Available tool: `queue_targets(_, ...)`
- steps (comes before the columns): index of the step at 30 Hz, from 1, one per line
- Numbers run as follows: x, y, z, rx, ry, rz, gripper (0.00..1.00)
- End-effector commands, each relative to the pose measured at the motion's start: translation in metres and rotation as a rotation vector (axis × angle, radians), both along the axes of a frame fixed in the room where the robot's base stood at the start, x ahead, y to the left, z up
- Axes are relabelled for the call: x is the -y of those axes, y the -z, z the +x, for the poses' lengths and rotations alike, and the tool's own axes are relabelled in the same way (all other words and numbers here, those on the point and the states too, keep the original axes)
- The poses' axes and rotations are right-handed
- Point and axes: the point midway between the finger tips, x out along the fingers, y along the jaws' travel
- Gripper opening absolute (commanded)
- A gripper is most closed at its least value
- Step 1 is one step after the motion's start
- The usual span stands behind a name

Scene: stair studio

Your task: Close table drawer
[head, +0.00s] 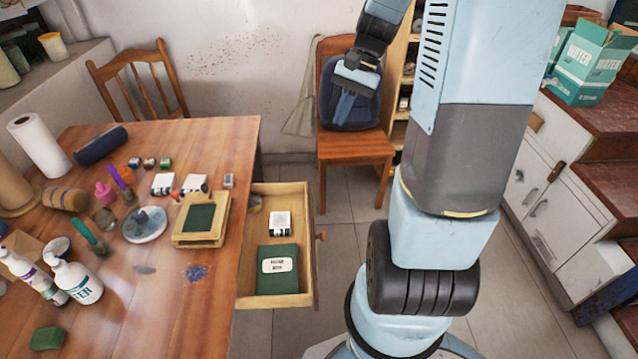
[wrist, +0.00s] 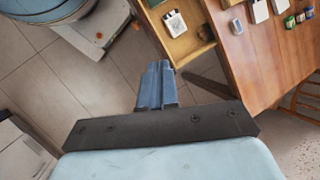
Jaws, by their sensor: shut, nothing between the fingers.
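The wooden table drawer (head: 312,262) is pulled out from the right side of the wooden table (head: 165,305). Its round knob (head: 321,236) is on the outer front. A green book (head: 278,281) and a small white box (head: 280,222) lie inside. In the wrist view the drawer (wrist: 188,45) shows at the upper right, partly cut off. My gripper (head: 341,119) is shut and empty, beyond the drawer in the head view, in front of the chair. In the wrist view my gripper's blue fingers (wrist: 158,65) are together, apart from the drawer as far as I can tell.
A wooden chair (head: 355,148) with a dark backpack stands behind my gripper. The tabletop holds bottles, stamps and a paper roll (head: 38,146). White cabinets (head: 545,170) and brown steps line the right side. Tiled floor is clear beside the drawer.

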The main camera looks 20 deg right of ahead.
Motion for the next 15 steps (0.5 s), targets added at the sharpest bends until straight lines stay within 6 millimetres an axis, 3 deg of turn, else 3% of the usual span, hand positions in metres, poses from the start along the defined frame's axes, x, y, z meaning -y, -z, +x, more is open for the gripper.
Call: queue_targets(15,0.050,0.110,0.039,-0.278,0.310,0.353,0.00)
